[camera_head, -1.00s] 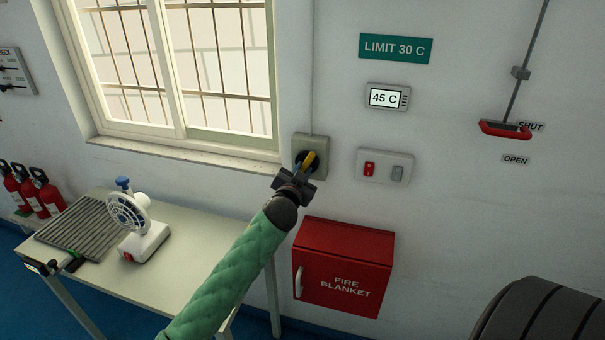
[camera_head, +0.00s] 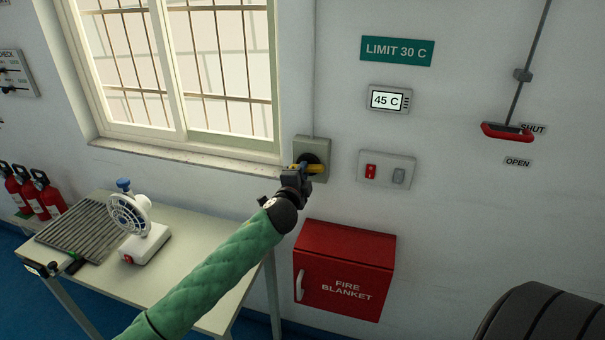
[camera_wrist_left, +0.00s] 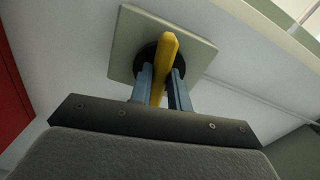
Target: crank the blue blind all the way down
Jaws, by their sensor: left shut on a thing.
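The yellow crank handle (camera_head: 318,169) sits on a dark round hub on a grey-green wall box (camera_head: 324,145), right of the window. It lies nearly level in the head view. My left gripper (camera_head: 302,172) is shut on it. In the left wrist view the two bluish fingers (camera_wrist_left: 161,85) flank the yellow handle (camera_wrist_left: 168,50) in front of the square box plate (camera_wrist_left: 130,42). The window (camera_head: 180,70) shows bare panes with bars behind; no blue blind shows in the visible part. The window's top is cut off. My right gripper is out of view.
A table (camera_head: 205,258) with a white fan (camera_head: 140,228) stands below the window. A red fire blanket box (camera_head: 343,270) hangs under the crank. A switch plate (camera_head: 386,170), a 45 C display (camera_head: 388,99) and a red-handled lever (camera_head: 507,132) are to the right.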

